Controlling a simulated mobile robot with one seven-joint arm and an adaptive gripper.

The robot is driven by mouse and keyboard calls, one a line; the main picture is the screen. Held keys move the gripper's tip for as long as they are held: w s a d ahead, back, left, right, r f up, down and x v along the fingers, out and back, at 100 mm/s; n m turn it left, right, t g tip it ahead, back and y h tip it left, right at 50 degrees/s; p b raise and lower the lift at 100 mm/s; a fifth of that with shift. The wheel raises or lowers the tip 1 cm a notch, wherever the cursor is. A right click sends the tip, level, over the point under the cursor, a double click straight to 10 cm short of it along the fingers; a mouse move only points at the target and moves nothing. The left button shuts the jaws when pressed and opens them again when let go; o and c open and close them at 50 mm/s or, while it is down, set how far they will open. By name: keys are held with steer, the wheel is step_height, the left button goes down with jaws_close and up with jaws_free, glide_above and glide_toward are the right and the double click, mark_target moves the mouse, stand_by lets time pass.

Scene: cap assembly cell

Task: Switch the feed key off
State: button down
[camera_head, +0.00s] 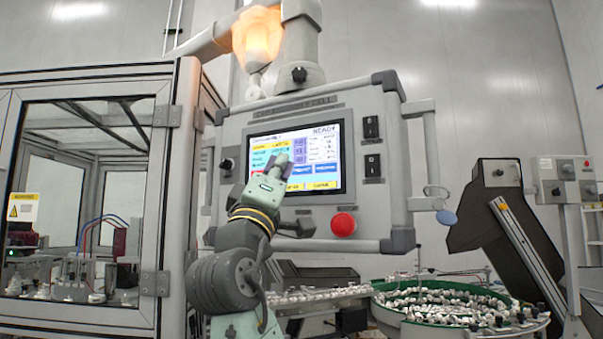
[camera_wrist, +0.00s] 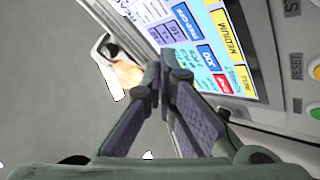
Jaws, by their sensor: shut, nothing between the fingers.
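The control panel (camera_head: 395,110) carries several controls, with labels too small to read, so I cannot tell which is the feed key. A dark knob (camera_head: 227,163) sits left of the lit screen (camera_head: 318,150). Two black switches, an upper one (camera_head: 371,127) and a lower one (camera_head: 373,165), sit right of it. My gripper (camera_head: 278,162) is in front of the lower left part of the screen, apart from these controls. In the wrist view its fingers (camera_wrist: 158,85) are together and empty, with part of the screen (camera_wrist: 205,45) beyond them.
A red mushroom button (camera_head: 344,224) is below the screen. A yellow button (camera_wrist: 316,68) and a green button (camera_wrist: 315,110) show at the wrist view's right edge. A framed enclosure (camera_head: 85,85) stands left. A green-rimmed bowl of parts (camera_head: 430,313) is below right.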

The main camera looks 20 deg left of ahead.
steer(key=s, duration=0.2)
steer(key=shift+s+a, duration=0.3)
steer(key=shift+s, duration=0.1)
